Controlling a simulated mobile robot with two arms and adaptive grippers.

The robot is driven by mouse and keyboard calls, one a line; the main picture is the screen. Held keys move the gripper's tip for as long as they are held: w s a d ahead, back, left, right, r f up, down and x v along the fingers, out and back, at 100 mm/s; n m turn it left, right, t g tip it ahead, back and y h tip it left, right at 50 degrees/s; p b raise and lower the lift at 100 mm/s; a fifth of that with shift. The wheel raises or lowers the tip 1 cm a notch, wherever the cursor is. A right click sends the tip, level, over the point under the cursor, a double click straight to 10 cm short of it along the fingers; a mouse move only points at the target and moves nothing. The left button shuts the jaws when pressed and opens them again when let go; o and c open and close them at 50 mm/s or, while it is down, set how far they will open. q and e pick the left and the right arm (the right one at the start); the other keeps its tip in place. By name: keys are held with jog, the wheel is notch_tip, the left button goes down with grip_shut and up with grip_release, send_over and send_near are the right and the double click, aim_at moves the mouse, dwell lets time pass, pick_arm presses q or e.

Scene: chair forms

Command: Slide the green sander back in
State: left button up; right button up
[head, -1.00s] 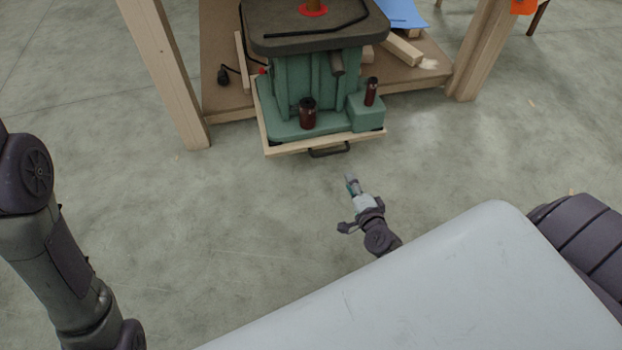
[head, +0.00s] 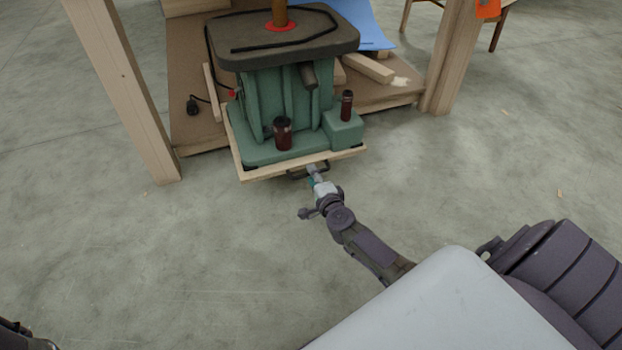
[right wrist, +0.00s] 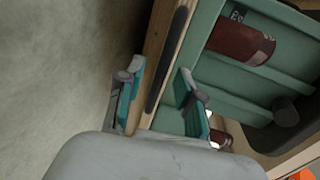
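The green sander (head: 290,100) stands upright on a wooden tray (head: 300,161) that sticks out past the front of the low shelf. A dark handle (head: 297,174) is on the tray's front edge. My right gripper (head: 314,174) is at this handle. In the right wrist view, my right gripper (right wrist: 163,98) has its two teal-padded fingers spread apart, with the tray's wooden edge and the dark handle (right wrist: 172,55) showing between and just beyond them. I cannot tell whether the fingers touch the handle.
The brown shelf board (head: 190,120) runs between two wooden legs (head: 120,85). Wood offcuts (head: 367,67) and a blue sheet (head: 350,25) lie right of the sander. A black plug (head: 192,106) lies to its left. The concrete floor in front is clear.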

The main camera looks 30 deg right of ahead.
jog(key=shift+x, duration=0.85)
jog(key=shift+c, duration=0.3)
grip_shut()
